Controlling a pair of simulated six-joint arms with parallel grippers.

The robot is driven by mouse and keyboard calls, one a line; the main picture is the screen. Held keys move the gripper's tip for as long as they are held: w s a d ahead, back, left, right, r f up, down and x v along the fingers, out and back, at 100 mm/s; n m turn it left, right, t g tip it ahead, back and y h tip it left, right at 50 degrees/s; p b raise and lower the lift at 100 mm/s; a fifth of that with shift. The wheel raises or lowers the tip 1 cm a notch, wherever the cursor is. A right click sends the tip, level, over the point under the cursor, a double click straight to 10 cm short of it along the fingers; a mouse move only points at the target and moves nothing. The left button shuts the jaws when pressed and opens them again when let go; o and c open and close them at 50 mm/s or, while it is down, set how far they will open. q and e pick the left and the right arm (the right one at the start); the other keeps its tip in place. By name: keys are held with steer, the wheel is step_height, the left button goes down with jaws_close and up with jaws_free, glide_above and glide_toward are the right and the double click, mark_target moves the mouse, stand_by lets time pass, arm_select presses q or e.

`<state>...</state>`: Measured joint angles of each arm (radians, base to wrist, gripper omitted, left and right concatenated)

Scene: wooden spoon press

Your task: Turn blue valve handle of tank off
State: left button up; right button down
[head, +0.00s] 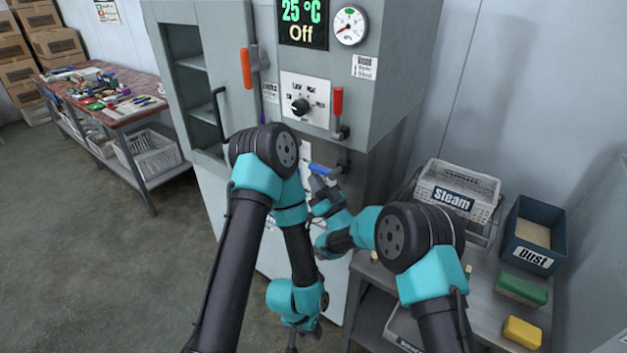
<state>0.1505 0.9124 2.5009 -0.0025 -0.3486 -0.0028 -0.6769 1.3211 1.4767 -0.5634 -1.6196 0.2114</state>
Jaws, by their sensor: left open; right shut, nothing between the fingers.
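The blue valve handle (319,170) sticks out from the lower front of the grey tank cabinet (395,70), below the dial panel. It lies nearly level, and part of it is hidden behind my arms. My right gripper (318,184) is shut and empty, just below the blue handle. I cannot tell whether it touches the handle. My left gripper (305,340) is open and low in front of the cabinet, well below the handle, and its fingers are mostly hidden.
A red handle (338,103) and an orange handle (246,68) are higher on the cabinet. The display (303,22) reads 25 °C Off. A bench on the right holds a Steam basket (455,190) and a Dust bin (535,235). A cluttered table (110,100) stands left.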

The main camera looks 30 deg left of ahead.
steer(key=v, duration=0.6)
steer(key=shift+f, duration=0.45)
steer(key=shift+w+d, duration=0.1)
